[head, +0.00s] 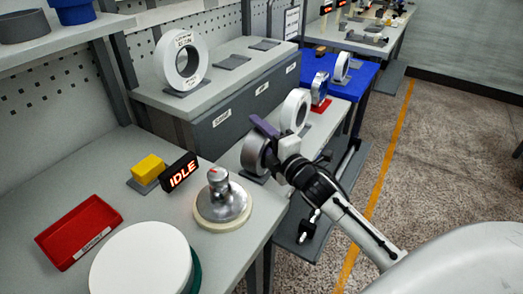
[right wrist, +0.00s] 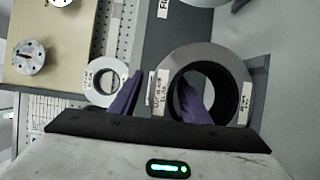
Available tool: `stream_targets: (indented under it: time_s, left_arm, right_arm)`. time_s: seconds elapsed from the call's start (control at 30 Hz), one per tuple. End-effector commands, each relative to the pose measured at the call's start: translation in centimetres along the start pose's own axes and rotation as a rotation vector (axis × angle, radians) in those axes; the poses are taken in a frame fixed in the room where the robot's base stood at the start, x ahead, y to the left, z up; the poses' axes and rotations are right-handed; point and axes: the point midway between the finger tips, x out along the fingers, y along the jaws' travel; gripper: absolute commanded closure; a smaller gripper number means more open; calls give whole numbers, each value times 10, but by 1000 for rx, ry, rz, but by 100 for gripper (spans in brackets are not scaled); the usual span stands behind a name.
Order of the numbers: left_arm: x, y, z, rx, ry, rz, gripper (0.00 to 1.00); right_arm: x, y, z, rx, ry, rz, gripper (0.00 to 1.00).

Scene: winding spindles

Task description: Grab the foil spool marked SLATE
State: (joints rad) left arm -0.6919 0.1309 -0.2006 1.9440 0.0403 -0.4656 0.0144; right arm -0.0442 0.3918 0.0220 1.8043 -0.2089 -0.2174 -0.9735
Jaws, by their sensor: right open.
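A grey spool (head: 250,155) stands on edge on the low bench, partly hidden by my right gripper (head: 266,130). In the right wrist view this spool (right wrist: 205,54) shows as a grey ring with a dark bore and small white labels too blurred to read surely. My right gripper's purple fingers are apart: one lies over the bore, the other outside the ring's left side, so the rim is between them. Whether they touch it I cannot tell. My left gripper is not in view.
More white spools stand on the grey cabinet (head: 181,60) and blue table (head: 342,66). The near bench holds a red tray (head: 80,232), yellow block (head: 148,169), IDLE sign (head: 180,172), metal weight (head: 221,198) and white round drum (head: 140,262). The floor at right is clear.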

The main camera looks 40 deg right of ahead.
Motion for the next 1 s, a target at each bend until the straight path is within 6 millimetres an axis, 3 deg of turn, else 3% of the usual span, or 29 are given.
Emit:
stream_targets:
  time_s: [0.2,0.43,0.7,1.0]
  left_arm:
    - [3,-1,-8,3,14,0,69]
    - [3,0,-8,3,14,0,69]
    - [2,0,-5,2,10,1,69]
    - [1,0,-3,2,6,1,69]
  right_arm:
    - [23,0,0,-1,0,0,57]
    - [24,0,0,0,1,0,57]
    - [23,0,0,-1,1,1,100]
    - [23,0,0,-1,1,1,100]
